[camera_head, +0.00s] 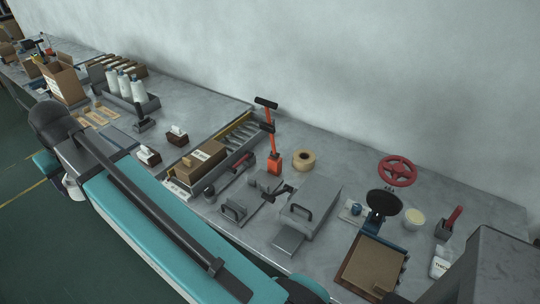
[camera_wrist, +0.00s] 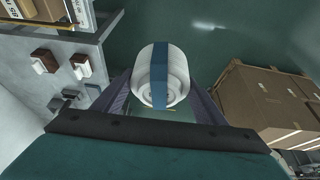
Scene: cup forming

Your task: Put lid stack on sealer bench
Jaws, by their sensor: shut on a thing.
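The lid stack (camera_wrist: 178,84) is a round white stack with a blue band around it. In the wrist view it sits between the two fingers of my gripper (camera_wrist: 163,92), which is shut on it. Green floor shows behind the stack, clear of the bench. In the head view my arm hides most of the gripper; a small white part shows beside the arm at the left. A long grey bench (camera_head: 345,165) runs along the wall in the head view. I cannot tell which part of it is the sealer bench. Its edge (camera_wrist: 98,45) also shows at left in the wrist view.
Two tissue boxes (camera_head: 177,136) stand near the bench's front edge. White bottles (camera_head: 123,86), a brown carton (camera_head: 66,83), a tape roll (camera_head: 304,160), a grey handled box (camera_head: 309,207) and a red handwheel (camera_head: 397,170) crowd it. Stacked cartons (camera_wrist: 268,105) stand at right in the wrist view.

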